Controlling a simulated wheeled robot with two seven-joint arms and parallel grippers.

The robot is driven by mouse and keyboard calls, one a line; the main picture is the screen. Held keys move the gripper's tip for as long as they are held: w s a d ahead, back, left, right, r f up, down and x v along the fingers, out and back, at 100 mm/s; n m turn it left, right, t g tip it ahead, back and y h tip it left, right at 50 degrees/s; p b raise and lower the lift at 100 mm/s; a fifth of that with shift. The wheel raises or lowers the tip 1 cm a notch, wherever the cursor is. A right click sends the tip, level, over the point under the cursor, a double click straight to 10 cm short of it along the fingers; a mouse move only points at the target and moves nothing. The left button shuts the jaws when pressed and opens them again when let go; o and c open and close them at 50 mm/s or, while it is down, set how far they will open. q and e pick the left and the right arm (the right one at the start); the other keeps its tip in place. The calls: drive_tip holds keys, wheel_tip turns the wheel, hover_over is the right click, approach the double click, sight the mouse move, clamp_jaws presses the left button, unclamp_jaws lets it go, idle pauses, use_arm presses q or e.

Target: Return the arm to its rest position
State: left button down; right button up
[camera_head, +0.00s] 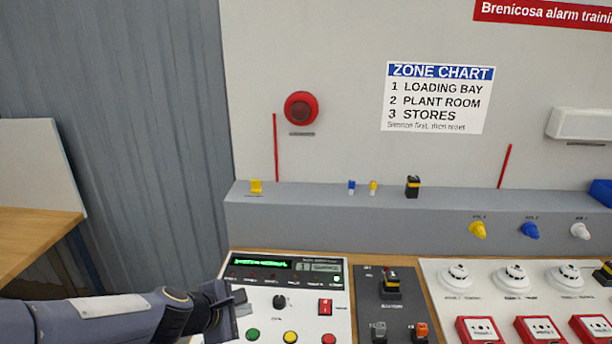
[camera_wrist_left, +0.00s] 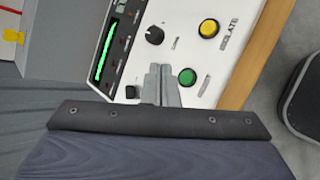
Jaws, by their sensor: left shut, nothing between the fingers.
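My left gripper (camera_head: 237,302) comes in from the lower left in the head view, over the left edge of the white alarm panel (camera_head: 262,325). Its fingers are together with nothing between them. In the left wrist view the closed fingers (camera_wrist_left: 161,78) point at the panel, between the black knob (camera_wrist_left: 155,35) and the green button (camera_wrist_left: 187,76). I cannot tell whether they touch the panel. The panel's green display (camera_head: 262,263) is lit. My right gripper is in neither view.
A dark switch plate (camera_head: 370,290) and a white board (camera_head: 435,272) with detectors and red call points stand right of the panel. A grey ledge (camera_head: 310,215) runs behind, carrying small yellow, blue and black items. A wooden table (camera_head: 30,230) stands at the left.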

use_arm(q)
drive_tip(key=s+r+m+h, duration=0.1)
drive_tip(key=s+r+m, duration=0.5)
drive_tip(key=s, duration=0.1)
drive_tip(key=s+a+f+m+g+y, duration=0.1)
drive_tip(key=s+a+m, duration=0.1)
drive_tip(key=s+m, duration=0.4)
drive_tip(key=s+a+f+m+g+y, duration=0.1)
drive_tip(key=s+a+m, duration=0.2)
drive_tip(key=s, duration=0.9)
drive_tip(key=m, duration=0.3)
drive_tip(key=shift+g, duration=0.4)
drive_tip(key=shift+s+a+f, duration=0.1)
